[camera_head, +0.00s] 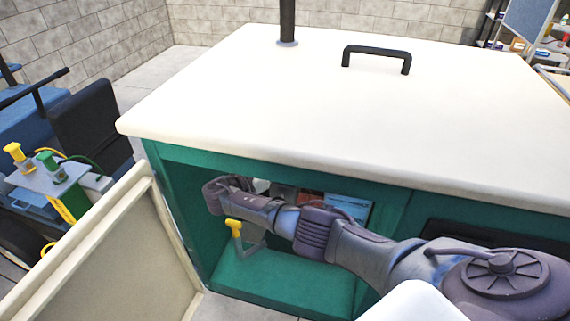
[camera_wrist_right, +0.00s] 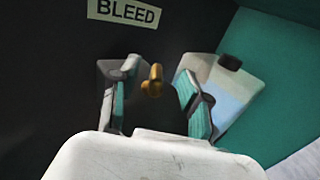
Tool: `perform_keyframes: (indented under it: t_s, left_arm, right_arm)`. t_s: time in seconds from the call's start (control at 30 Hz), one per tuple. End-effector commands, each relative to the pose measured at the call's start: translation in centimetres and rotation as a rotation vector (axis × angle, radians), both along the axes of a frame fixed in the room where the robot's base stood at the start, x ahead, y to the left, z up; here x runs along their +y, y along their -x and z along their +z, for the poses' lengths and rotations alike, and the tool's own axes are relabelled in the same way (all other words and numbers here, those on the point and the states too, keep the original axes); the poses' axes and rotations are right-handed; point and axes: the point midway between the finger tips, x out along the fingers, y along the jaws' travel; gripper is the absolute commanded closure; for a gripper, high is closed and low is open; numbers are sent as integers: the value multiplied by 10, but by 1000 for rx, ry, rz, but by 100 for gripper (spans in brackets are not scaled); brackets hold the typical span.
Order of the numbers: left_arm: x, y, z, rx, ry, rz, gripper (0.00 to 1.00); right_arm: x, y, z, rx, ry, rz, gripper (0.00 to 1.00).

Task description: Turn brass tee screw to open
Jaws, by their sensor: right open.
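The brass tee screw (camera_wrist_right: 153,80) is a small golden piece on the dark panel below the BLEED label (camera_wrist_right: 125,12) in the right wrist view. My right gripper (camera_wrist_right: 151,90) is open, with one finger on each side of the screw. A gap shows between the screw and each finger; I cannot tell how deep the fingertips reach past it. In the head view my right arm reaches left into the green cabinet (camera_head: 180,205), and the screw is hidden there. My left gripper is not in view.
A yellow-handled lever (camera_head: 235,227) is below my arm. The open door (camera_head: 90,255) is at left, and the white top (camera_head: 300,100) overhangs the cabinet.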

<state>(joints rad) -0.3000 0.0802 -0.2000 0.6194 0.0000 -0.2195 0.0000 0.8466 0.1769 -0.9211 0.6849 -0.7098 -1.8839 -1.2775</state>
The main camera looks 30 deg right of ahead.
Motion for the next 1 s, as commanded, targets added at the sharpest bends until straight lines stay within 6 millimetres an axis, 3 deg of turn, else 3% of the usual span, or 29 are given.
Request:
perform_keyframes:
  t_s: [0.17, 0.63, 0.8, 1.0]
  left_arm:
    - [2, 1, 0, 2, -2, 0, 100]
    - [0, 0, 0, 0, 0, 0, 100]
    - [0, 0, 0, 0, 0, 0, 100]
    - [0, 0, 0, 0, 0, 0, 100]
  right_arm:
    - [13, 0, 0, -1, -1, 3, 53]
    - [104, 6, 0, 1, -1, 0, 53]
    - [117, 7, 0, 1, 0, -2, 53]
    - [119, 8, 0, 0, 0, -2, 53]
